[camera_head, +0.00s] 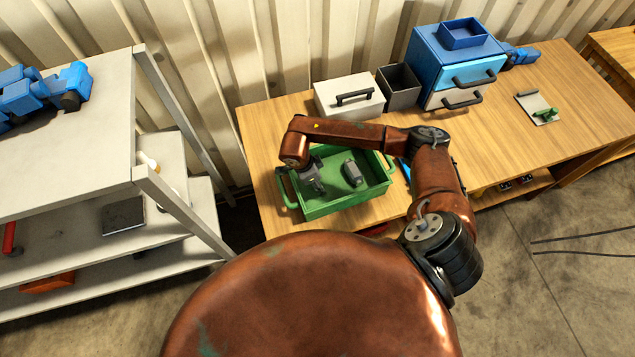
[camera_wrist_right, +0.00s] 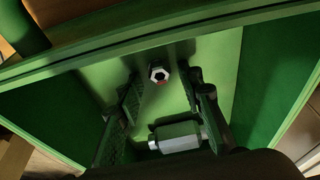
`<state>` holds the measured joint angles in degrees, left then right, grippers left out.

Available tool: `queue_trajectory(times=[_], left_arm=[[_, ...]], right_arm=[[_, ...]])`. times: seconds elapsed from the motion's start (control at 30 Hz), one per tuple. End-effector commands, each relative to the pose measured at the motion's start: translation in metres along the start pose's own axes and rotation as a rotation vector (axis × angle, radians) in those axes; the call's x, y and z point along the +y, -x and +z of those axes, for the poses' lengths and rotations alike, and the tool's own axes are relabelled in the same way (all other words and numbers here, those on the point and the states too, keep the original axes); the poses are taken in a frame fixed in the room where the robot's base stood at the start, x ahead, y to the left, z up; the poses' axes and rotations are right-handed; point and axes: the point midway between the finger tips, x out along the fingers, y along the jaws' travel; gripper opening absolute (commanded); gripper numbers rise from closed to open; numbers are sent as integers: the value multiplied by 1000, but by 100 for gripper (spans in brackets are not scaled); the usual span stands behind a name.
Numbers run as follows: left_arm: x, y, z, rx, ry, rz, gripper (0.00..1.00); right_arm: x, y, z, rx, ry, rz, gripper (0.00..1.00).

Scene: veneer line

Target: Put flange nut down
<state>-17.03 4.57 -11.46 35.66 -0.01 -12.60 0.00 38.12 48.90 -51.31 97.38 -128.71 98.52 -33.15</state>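The flange nut (camera_wrist_right: 158,73) is a small silvery hexagonal ring. In the right wrist view it shows over the floor of the green tray (camera_wrist_right: 265,100), near the tray wall. My right gripper (camera_wrist_right: 163,88) is open, its two fingers apart, and neither finger touches the nut. In the head view this gripper (camera_head: 314,184) reaches down into the left part of the green tray (camera_head: 345,208), and the nut cannot be made out there. My left gripper is not in view.
Behind the tray stand a white box (camera_head: 335,101), a dark open bin (camera_head: 400,90) and a blue drawer unit (camera_head: 435,62). Bare tabletop (camera_head: 500,130) lies right.

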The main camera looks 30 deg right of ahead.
Motion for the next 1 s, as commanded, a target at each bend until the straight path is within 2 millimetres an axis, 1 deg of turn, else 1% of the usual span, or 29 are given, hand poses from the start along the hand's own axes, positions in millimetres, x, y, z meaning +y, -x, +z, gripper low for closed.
queue_trajectory(times=[0.17,0.27,0.37,0.6,0.7,0.83,1.0], left_arm=[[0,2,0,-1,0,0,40],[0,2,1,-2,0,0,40],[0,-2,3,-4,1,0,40],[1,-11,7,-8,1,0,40],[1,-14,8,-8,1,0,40],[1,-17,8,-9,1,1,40],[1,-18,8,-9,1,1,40]], right_arm=[[0,2,0,0,0,0,34],[-1,8,0,-1,0,-3,34],[-2,23,0,-2,1,-5,34],[-2,74,0,0,0,-5,34],[-2,93,0,0,1,-5,34],[-1,110,-1,0,-1,-2,34],[0,122,-1,0,-1,-1,34]])
